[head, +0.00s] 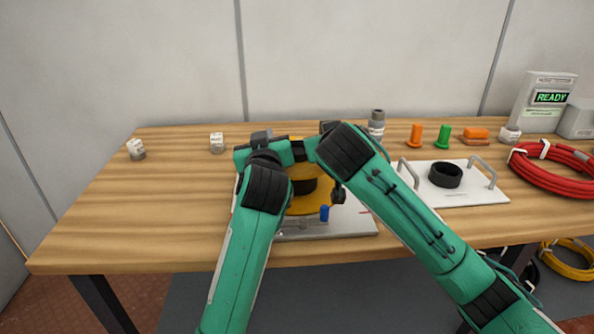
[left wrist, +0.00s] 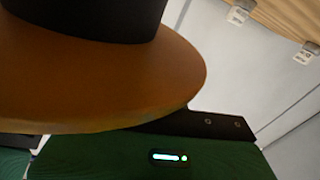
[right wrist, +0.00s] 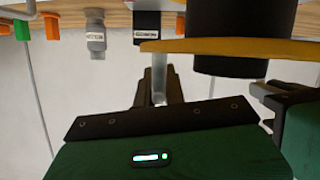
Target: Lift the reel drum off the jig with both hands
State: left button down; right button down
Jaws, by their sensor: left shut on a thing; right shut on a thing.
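The reel drum (head: 312,203) has an orange-yellow flange and a dark core. It shows between my arms in the head view, partly hidden by them. The jig (head: 352,222) is a pale plate with a blue knob beneath the drum. My left gripper (left wrist: 190,122) is shut on the drum, with the flange (left wrist: 110,75) filling much of the left wrist view. My arms hide the contact in the head view, and I cannot tell whether the drum is clear of the jig.
A white tray (head: 478,197) with a black ring (head: 445,174) stands to the right. Orange (head: 416,135) and green (head: 443,137) parts stand behind it, with a red cable coil (head: 553,172) at far right.

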pick_arm(q)
jog(key=shift+r, duration=0.2)
pick_arm(e)
jog(key=shift+r, duration=0.25)
